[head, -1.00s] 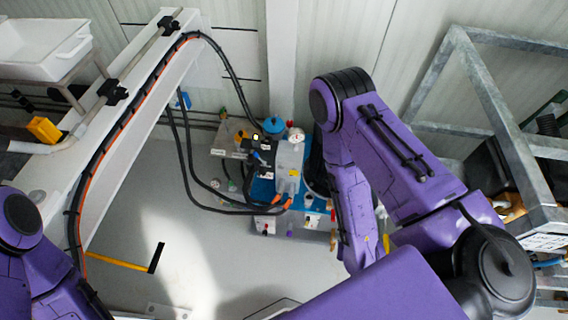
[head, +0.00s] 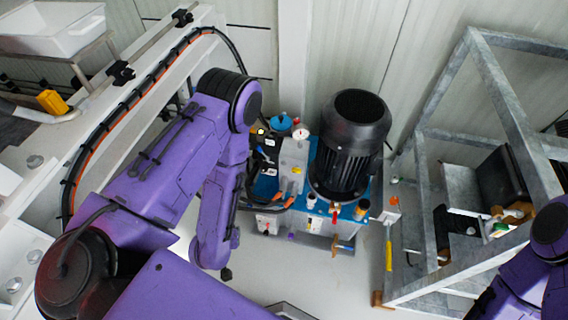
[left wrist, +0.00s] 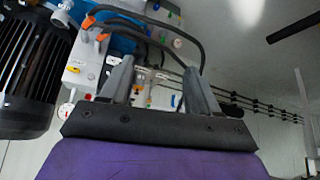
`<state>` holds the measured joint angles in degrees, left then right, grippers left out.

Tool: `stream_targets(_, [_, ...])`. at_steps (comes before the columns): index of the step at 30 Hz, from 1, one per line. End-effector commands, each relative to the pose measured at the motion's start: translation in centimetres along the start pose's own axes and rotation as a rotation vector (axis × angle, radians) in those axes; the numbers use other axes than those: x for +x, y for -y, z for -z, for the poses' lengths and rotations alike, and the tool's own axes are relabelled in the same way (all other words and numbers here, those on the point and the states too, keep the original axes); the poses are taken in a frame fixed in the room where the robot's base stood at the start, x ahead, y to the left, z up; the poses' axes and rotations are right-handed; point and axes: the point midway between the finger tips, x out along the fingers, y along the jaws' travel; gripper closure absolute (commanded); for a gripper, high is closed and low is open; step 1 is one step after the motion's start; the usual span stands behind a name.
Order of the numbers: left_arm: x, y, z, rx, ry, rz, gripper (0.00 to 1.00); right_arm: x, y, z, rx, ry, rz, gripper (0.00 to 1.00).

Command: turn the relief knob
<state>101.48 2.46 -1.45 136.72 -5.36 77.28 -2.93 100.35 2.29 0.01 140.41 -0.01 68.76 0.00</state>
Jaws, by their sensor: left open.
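The pump unit has a grey block (head: 291,165) on a blue base, with a white gauge (head: 301,134) and a blue cap (head: 281,122). Small coloured knobs sit on its front, including a purple one (head: 291,236) and a red one (head: 334,212). I cannot tell which is the relief knob. My left arm hangs just left of the unit; its gripper is not clear in the head view. In the left wrist view my left gripper (left wrist: 157,75) is open and empty, fingers apart, with the unit beyond them. My right gripper is out of the picture.
A tall black motor (head: 350,140) stands on the unit's right. Black hoses with orange fittings (left wrist: 102,37) run from the block. A grey metal frame (head: 480,210) stands at the right, a white beam (head: 110,110) at the left. Bare floor shows in front of the unit.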

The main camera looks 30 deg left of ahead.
Motion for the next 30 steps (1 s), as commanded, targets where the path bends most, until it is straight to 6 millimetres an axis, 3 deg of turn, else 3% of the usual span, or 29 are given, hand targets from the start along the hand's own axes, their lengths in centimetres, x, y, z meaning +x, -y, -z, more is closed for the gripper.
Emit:
stream_targets(1, [5.8,-1.2,-0.5,-0.002,-0.091,-0.044,0.39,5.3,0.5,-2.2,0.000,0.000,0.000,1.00])
stream_targets(3, [10.4,-3.1,1.5,-0.003,-0.242,-0.113,0.39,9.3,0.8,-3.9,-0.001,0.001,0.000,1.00])
stream_targets(7, [16.6,-6.2,5.7,-0.012,-0.517,-0.236,0.39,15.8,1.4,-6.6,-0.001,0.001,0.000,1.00])
stream_targets(9, [18.7,-7.5,7.7,-0.021,-0.647,-0.293,0.39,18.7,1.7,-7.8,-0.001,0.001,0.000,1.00])
stream_targets(12, [20.4,-8.8,10.1,-0.037,-0.796,-0.356,0.39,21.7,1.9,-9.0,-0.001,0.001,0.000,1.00])
stream_targets(16, [20.9,-9.5,12.1,-0.053,-0.911,-0.404,0.39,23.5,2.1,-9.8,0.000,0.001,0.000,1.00])
stream_targets(22, [21.2,-10.1,14.3,-0.062,-0.949,-0.419,0.39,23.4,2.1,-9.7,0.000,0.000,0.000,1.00])
stream_targets(30, [24.3,-12.0,19.0,-0.062,-0.946,-0.418,0.39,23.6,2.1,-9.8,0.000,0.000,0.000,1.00])
